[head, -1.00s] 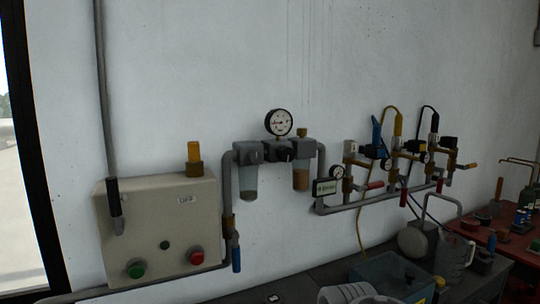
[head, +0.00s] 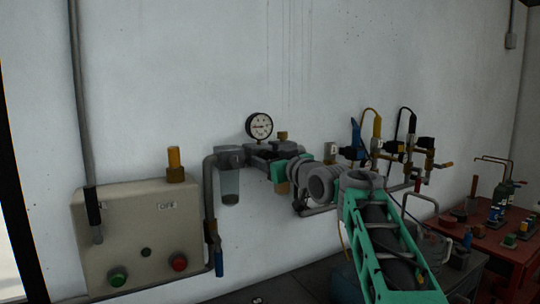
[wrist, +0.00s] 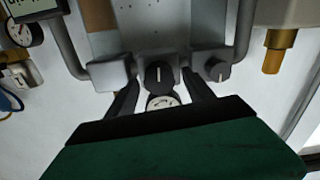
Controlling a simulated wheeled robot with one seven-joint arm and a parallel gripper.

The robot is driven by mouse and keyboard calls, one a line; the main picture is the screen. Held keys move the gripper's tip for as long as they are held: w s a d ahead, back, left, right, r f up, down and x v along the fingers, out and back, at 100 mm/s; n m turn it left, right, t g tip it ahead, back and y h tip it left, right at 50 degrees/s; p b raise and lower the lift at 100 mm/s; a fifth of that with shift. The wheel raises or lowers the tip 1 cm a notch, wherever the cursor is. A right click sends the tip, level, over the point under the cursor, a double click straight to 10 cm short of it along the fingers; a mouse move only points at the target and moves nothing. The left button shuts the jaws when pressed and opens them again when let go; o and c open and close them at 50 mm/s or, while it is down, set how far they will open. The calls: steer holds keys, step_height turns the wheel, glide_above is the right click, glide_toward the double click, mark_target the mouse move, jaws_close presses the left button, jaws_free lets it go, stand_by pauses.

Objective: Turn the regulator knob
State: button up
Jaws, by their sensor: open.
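The regulator knob (wrist: 159,76) is black with a pale line, on the middle of the wall-mounted air unit in the wrist view. The wrist camera sees the unit upside down. My gripper (wrist: 162,80) is open, its dark fingers reaching to either side of this knob. I cannot tell whether they touch it. A second black knob (wrist: 217,69) is on the block to the right, outside the fingers. The round gauge (wrist: 162,101) shows partly between the fingers; it also shows in the head view (head: 259,126). In the head view my gripper (head: 268,153) largely hides the knob.
A beige control box (head: 135,235) with green and red buttons is at left. Pipes and valves with black and yellow handles (head: 377,125) are at right. A red table (head: 508,250) with small items stands farther right. The wall above the unit is clear.

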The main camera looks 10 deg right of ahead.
steer(key=shift+c, duration=0.2)
jaws_close()
stand_by(0.5)
steer(key=shift+m, duration=0.3)
